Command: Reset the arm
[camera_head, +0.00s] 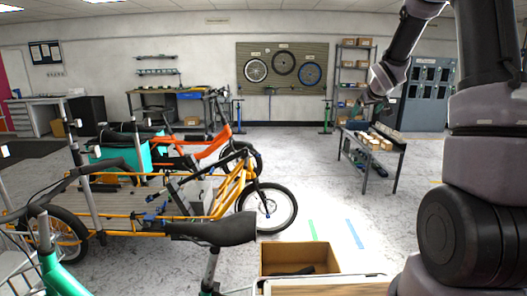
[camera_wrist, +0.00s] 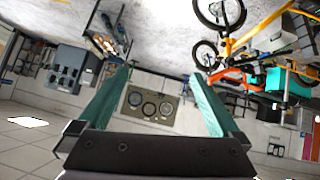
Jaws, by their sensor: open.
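My arm (camera_head: 488,120) rises along the right side of the head view, leaves the top edge and comes back down left. Its wrist end (camera_head: 390,76) hangs in the air in front of the back wall and shelf. My gripper (camera_wrist: 158,73) shows in the wrist view with its two teal fingers spread wide apart. It is open, nothing is between the fingers, and it touches nothing. The wrist view is upside down, with the floor at the top and the wall board (camera_wrist: 150,103) between the fingers.
An orange cargo bike (camera_head: 240,185) and a red-orange bike (camera_head: 205,146) stand at the left. A dark saddle (camera_head: 215,230) and an open cardboard box (camera_head: 300,258) are close in front. A small table (camera_head: 385,150) with boxes stands right of centre. The middle floor is clear.

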